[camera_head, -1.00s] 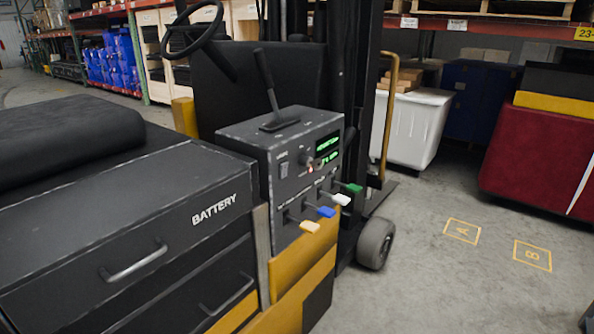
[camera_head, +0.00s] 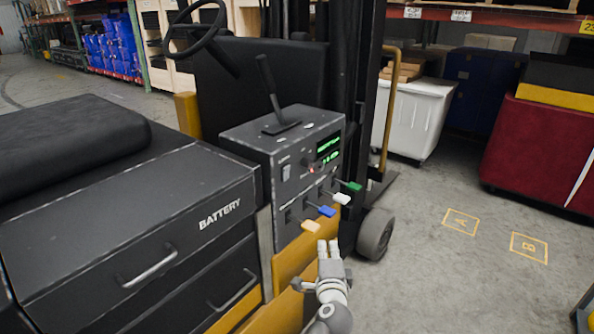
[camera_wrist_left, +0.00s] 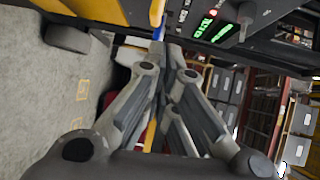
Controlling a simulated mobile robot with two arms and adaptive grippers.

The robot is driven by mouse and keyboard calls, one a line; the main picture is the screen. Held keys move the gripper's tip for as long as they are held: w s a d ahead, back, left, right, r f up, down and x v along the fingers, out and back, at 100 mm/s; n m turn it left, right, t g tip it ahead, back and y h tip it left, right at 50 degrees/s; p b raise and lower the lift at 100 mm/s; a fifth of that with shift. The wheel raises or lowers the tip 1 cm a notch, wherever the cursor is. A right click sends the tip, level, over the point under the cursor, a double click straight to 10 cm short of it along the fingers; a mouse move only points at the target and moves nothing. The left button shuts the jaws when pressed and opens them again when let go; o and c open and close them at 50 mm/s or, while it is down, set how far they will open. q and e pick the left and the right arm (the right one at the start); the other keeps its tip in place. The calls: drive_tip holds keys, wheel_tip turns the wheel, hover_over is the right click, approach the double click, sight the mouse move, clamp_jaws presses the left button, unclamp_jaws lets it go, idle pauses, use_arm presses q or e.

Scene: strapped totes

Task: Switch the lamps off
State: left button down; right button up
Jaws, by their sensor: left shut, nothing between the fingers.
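The dark control panel (camera_head: 300,165) of the forklift carries a rocker switch (camera_head: 286,172), a small knob (camera_head: 309,161), a red light (camera_head: 311,170) and green displays (camera_head: 328,150). The switch labels are too small to read. Orange (camera_head: 311,227), blue (camera_head: 326,211), white (camera_head: 341,198) and green (camera_head: 354,186) lever tips stick out below. My left gripper (camera_head: 328,246) is shut and empty, just below and right of the orange tip. In the left wrist view its closed fingers (camera_wrist_left: 172,50) appear near the blue tip (camera_wrist_left: 158,33); contact is unclear. My right gripper is out of view.
A black lever (camera_head: 270,90) stands on top of the panel. The battery drawers (camera_head: 200,215) are to its left. A wheel (camera_head: 376,234) is right of my gripper. Open floor with marked squares A (camera_head: 460,222) and B (camera_head: 529,248) lies further right.

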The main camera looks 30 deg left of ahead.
sight(287, 174)
use_arm(q)
drive_tip(key=s+a+r+y, duration=0.1)
drive_tip(key=a+r+y, duration=0.2)
drive_tip(key=r, duration=0.9)
drive_tip(key=shift+s+a+r+n+t+y, duration=0.2)
drive_tip(key=shift+r+n+t+y, duration=0.1)
drive_tip(key=shift+n, duration=0.1)
drive_tip(key=shift+w+p, duration=0.1)
drive_tip(key=shift+p, duration=0.2)
drive_tip(key=s+a+p+x, duration=0.2)
drive_tip(key=p+x, duration=0.2)
drive_tip(key=x, duration=0.8)
drive_tip(key=shift+w+a, duration=0.25)
drive_tip(key=shift+a, duration=0.1)
drive_tip(key=shift+r, duration=0.1)
